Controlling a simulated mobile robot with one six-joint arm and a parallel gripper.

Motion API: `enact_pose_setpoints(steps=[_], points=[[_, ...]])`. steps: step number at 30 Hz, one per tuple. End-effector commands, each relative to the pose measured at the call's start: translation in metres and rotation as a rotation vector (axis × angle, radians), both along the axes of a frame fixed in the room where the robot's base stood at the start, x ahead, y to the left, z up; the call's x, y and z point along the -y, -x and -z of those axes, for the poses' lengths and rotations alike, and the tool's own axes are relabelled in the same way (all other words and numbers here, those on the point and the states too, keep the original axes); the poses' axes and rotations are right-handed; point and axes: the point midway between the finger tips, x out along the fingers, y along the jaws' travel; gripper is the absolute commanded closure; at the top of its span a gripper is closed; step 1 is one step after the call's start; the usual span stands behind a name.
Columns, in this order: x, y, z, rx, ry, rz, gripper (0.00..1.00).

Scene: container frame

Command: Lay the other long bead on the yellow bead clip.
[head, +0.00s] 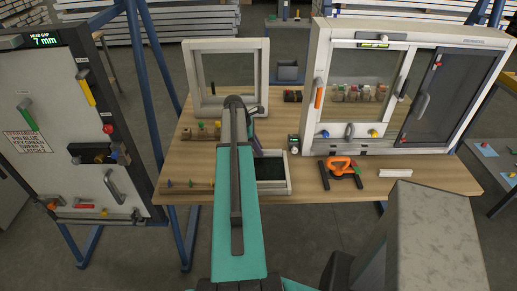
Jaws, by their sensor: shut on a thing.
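A large white window frame (313,95) stands upright at the right back of the table. On its lower rail sit a blue clip-like piece (324,134), a grey handle (348,131) and a yellow clip-like piece (374,133), apparently the yellow bead clip. A white strip (395,173) lies on the table at the right; I cannot tell whether it is a bead. My teal arm reaches forward over the table's middle. Its links hide my gripper, its jaws and anything in them. No long bead can be made out clearly.
An orange-handled tool (341,166) lies before the large frame. A white-rimmed dark tray (289,183) is partly behind my arm. A smaller white frame (188,75) stands at the back left. Small coloured pieces lie on the wooden table (183,163). A grey door panel (62,165) stands left.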

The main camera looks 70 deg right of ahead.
Motion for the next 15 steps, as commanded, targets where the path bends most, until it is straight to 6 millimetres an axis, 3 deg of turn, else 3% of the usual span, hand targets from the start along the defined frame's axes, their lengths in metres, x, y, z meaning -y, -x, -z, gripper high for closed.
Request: enact_pose_setpoints(steps=[6, 7, 10, 15], points=[[0.0001, 0.0000, 0.0022, 0.000, 0.000, 0.000, 1.00], [0.0001, 0.0000, 0.0024, 0.000, 0.000, 0.000, 0.82], [0.0001, 0.0000, 0.0022, 0.000, 0.000, 0.000, 0.65], [0.0001, -0.0001, 0.0022, 0.000, 0.000, 0.000, 0.62]])
